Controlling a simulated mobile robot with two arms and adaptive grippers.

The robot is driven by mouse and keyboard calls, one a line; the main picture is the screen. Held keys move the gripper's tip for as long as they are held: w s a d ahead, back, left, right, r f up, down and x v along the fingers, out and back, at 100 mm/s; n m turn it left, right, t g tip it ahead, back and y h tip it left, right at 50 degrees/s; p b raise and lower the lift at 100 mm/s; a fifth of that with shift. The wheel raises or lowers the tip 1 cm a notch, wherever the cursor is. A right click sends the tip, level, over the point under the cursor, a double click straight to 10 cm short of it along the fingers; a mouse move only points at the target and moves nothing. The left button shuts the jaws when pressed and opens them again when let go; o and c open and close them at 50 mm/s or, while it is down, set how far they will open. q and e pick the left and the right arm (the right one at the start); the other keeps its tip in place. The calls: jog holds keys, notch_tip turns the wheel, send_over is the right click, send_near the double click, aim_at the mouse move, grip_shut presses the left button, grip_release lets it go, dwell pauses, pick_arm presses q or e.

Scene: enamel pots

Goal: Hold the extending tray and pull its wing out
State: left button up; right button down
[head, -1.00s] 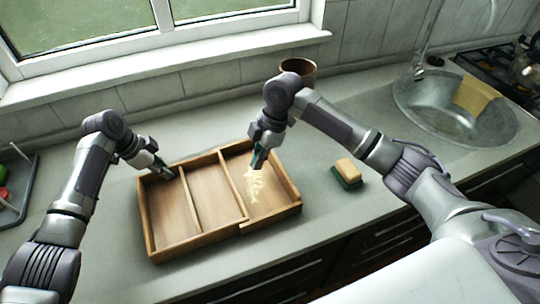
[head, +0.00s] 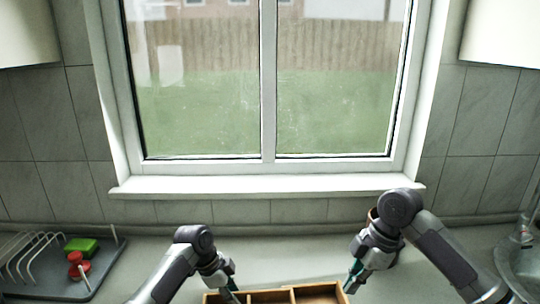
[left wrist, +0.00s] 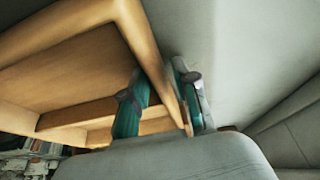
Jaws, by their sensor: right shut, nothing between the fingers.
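The wooden extending tray (head: 270,296) shows only as its back strip at the bottom edge of the head view; its front is cut off. In the left wrist view its side wall (left wrist: 150,50) runs between the two teal fingers of my left gripper (left wrist: 165,100), one finger inside and one outside. The left gripper (head: 232,288) looks shut on that wall at the tray's left end. My right gripper (head: 352,277) is shut and empty beside the right end, where the wing is; whether it touches the tray I cannot tell.
A dark dish rack (head: 60,270) with a green item (head: 82,245) and a red item (head: 76,265) stands at left. A brown mug (head: 373,214) is mostly hidden behind my right arm. The sink (head: 522,265) is at right. Bare counter lies behind the tray.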

pick_arm(q)
jog(key=shift+r, duration=0.1)
dwell(0.5)
notch_tip(320, 180, up, 7)
jog(key=p, duration=0.6)
jog(key=o, duration=0.6)
jog(key=shift+c, duration=0.2)
